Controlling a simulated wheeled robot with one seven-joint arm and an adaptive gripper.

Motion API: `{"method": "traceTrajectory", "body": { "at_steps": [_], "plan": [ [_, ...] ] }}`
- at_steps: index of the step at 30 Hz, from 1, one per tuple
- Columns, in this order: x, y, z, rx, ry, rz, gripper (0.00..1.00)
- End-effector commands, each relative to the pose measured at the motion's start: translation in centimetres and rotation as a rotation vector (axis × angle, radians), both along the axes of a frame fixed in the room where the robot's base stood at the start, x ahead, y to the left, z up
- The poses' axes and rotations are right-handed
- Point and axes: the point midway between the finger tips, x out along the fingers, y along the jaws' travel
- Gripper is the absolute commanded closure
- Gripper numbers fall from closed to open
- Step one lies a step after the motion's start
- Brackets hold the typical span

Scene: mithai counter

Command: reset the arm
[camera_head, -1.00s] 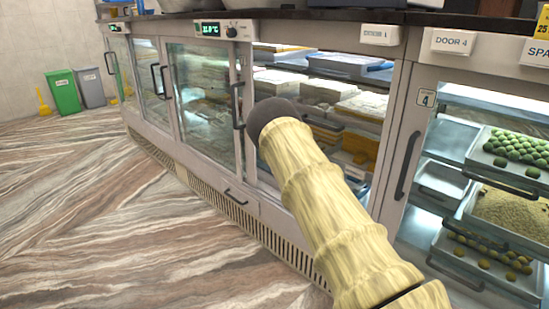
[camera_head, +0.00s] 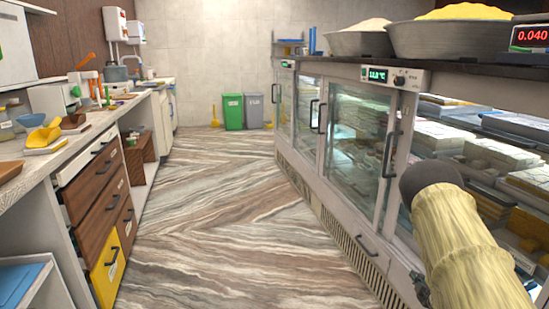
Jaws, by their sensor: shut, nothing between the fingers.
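My arm (camera_head: 465,245) shows at the lower right, in a cream, ribbed cover with a rounded dark grey cap at its upper end. No fingers can be made out on it, and I cannot see my gripper. The arm stands in front of the glass-door counter (camera_head: 345,203) on the right and hides part of its nearer shelves. I cannot tell whether it touches the counter. A small dark part shows beside the arm's lower left edge, too unclear to name.
The striped floor (camera_head: 225,235) is a clear aisle. On the left is a worktop with wooden drawers (camera_head: 95,205) and a yellow drawer (camera_head: 108,262). Green (camera_head: 233,112) and grey (camera_head: 254,111) bins stand at the back wall. Metal bowls (camera_head: 450,38) sit on the counter.

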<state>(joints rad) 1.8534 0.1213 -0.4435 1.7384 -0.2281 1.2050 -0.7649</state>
Motion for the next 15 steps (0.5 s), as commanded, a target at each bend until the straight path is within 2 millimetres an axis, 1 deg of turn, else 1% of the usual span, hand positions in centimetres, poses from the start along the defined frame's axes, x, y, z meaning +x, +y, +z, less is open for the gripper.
{"method": "traceTrajectory", "body": {
  "at_steps": [1, 3, 5, 6, 8, 9, 11, 12, 14, 15],
  "plan": [
    [-2.0, 1.3, -2.2, 0.058, 0.049, -0.031, 1.00],
    [-4.6, 2.9, -4.8, 0.138, 0.112, -0.079, 1.00],
    [-6.9, 4.4, -6.9, 0.204, 0.165, -0.120, 1.00],
    [-8.5, 5.4, -8.2, 0.247, 0.201, -0.148, 1.00],
    [-11.1, 7.0, -10.1, 0.308, 0.254, -0.193, 1.00],
    [-12.8, 8.1, -11.2, 0.347, 0.290, -0.221, 1.00],
    [-15.4, 9.7, -12.8, 0.403, 0.345, -0.266, 1.00],
    [-17.2, 10.8, -13.7, 0.440, 0.381, -0.297, 1.00],
    [-20.0, 12.5, -15.0, 0.491, 0.436, -0.343, 1.00],
    [-21.9, 13.6, -15.8, 0.524, 0.471, -0.374, 1.00]
  ]
}}
